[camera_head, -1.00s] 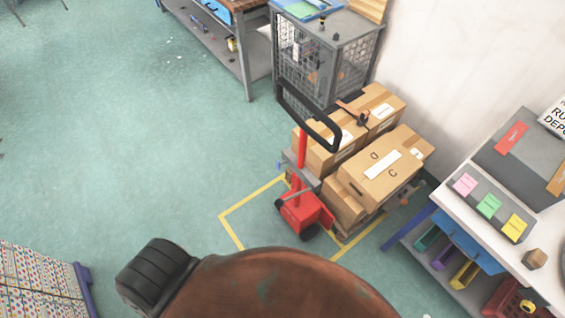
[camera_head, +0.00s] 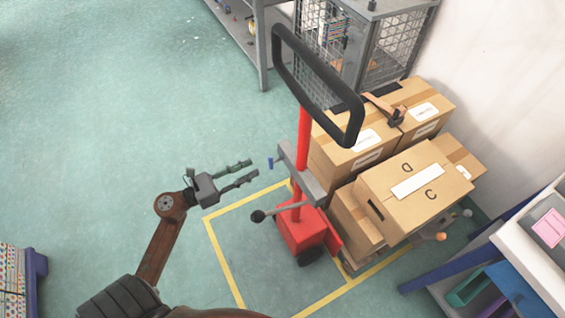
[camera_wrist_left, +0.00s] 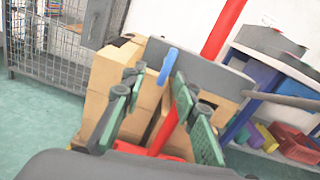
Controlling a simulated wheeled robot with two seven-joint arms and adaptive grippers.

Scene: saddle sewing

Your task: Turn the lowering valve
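A red hand pallet truck (camera_head: 302,232) with a black loop handle (camera_head: 318,82) stands in front of me. A small blue lever (camera_head: 270,162), which looks like the lowering valve, sticks out left of its grey crosspiece (camera_head: 300,175). The lever also shows in the left wrist view (camera_wrist_left: 167,66). My left gripper (camera_head: 253,168) is open and empty, its fingers pointing right toward the lever. In the left wrist view the lever appears between and beyond the green-padded fingers (camera_wrist_left: 155,88); no contact is visible. My right gripper is not in view.
A black-knobbed lever (camera_head: 258,216) juts left from the truck, below my gripper. Cardboard boxes (camera_head: 415,188) are stacked behind the mast. A wire cage (camera_head: 385,50) stands behind and a shelf table (camera_head: 520,245) at right. Floor to the left is clear.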

